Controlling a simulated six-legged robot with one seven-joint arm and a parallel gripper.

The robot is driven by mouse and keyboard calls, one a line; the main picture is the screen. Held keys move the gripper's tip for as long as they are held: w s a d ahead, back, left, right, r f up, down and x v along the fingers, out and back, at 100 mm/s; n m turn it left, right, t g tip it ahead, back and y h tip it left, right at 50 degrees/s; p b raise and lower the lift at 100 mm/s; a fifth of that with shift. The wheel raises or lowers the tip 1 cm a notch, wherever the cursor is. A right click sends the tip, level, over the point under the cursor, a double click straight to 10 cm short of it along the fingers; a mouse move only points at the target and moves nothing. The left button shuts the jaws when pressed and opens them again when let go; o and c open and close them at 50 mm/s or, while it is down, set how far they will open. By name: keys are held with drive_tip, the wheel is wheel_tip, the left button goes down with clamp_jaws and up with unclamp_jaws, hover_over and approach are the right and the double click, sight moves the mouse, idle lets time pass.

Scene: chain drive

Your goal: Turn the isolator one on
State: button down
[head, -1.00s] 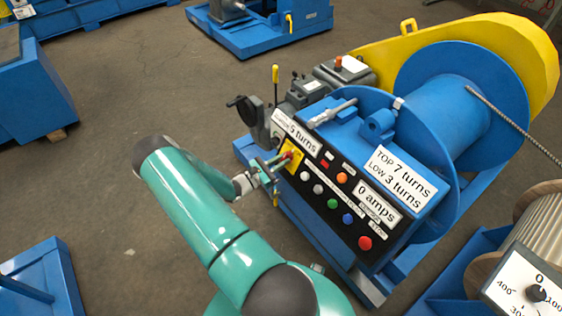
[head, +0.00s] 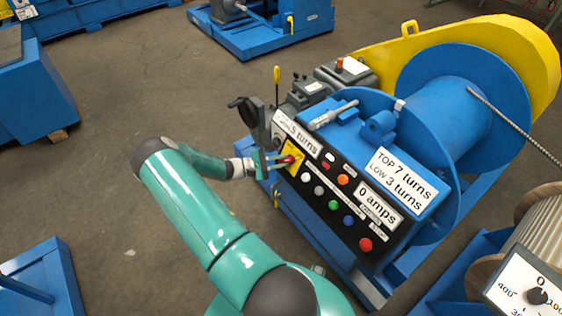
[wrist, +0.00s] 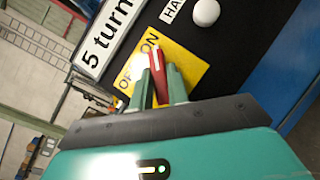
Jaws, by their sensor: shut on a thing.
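The isolator is a yellow plate (wrist: 187,58) with a red handle (wrist: 157,64) on the black control panel. In the wrist view, "OFF" is printed left of the handle and "ON" near its far end. The yellow plate also shows in the head view (head: 296,151), at the panel's left end. My gripper (wrist: 160,78) is shut on the red handle, one finger on each side. In the head view my gripper (head: 284,162) reaches the plate from the left.
The panel also carries a white button (wrist: 206,12), several coloured buttons and a red button (head: 365,244) at its right end. A "5 turns" label (head: 302,137) is above the isolator. A blue drum (head: 445,105) stands behind. Open floor (head: 110,110) is at left.

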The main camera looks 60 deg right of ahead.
idle(0.4)
drive_tip(key=c, duration=1.4)
unclamp_jaws()
drive_tip(key=shift+o, duration=0.2)
drive_tip(key=shift+w, duration=0.1)
drive_tip(key=v, duration=1.3)
drive_tip(key=shift+w+a, duration=0.2)
drive_tip(key=shift+w, duration=0.1)
drive_tip(key=shift+r, duration=0.15)
